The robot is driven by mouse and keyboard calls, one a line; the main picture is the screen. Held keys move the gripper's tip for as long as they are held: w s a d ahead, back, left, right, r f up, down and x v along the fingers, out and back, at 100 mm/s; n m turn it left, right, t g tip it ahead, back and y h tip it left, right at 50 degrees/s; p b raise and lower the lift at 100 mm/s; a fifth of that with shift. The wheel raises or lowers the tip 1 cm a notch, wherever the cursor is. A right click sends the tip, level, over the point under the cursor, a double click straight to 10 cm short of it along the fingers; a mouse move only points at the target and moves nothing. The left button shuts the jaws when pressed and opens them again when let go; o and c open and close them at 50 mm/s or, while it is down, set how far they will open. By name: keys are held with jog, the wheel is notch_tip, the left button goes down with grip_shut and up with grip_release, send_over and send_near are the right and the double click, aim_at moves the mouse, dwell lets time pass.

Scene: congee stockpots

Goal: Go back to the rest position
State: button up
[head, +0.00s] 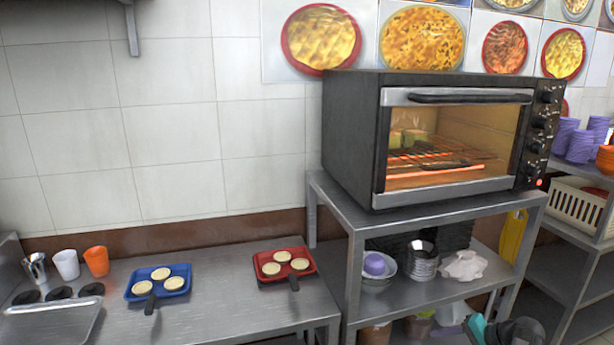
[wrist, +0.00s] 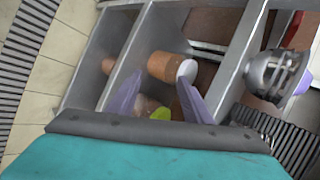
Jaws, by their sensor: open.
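My gripper (wrist: 159,80) shows in the wrist view with its two grey-purple fingers apart and nothing between them. Beyond the fingers, the wrist view shows a steel shelf unit from above, with an orange-brown container with a pale end (wrist: 168,67) lying past the fingertips. In the head view, a teal and dark part of my arm shows at the bottom right, in front of the lower shelves. The fingertips are hard to make out there.
A toaster oven (head: 350,135) with a glowing interior stands on the steel rack. On the left counter are a blue tray (head: 177,292), a red tray (head: 263,255) and an orange cup (head: 96,261). A shelf with purple cups (head: 580,146) stands right.

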jog(key=s+a+f+n+g+h, duration=0.1)
jog(key=s+a+f+n+g, duration=0.15)
jog(key=s+a+f, duration=0.55)
jog(key=s+a+f+n+g, duration=0.1)
jog(key=s+a+f+g, duration=0.35)
jog(key=a+f, duration=0.8)
jog(key=s+a+f+n+g+h, duration=0.2)
jog(key=s+f, duration=0.3)
jog(key=s, duration=0.6)
jog(key=s+a+f+n+g+h, duration=0.3)
jog(key=s+f, duration=0.3)
jog(key=s, duration=0.5)
jog(key=shift+s+a+n+h, duration=0.3)
jog(key=shift+s+a+n, duration=0.1)
jog(key=shift+a+n, duration=0.2)
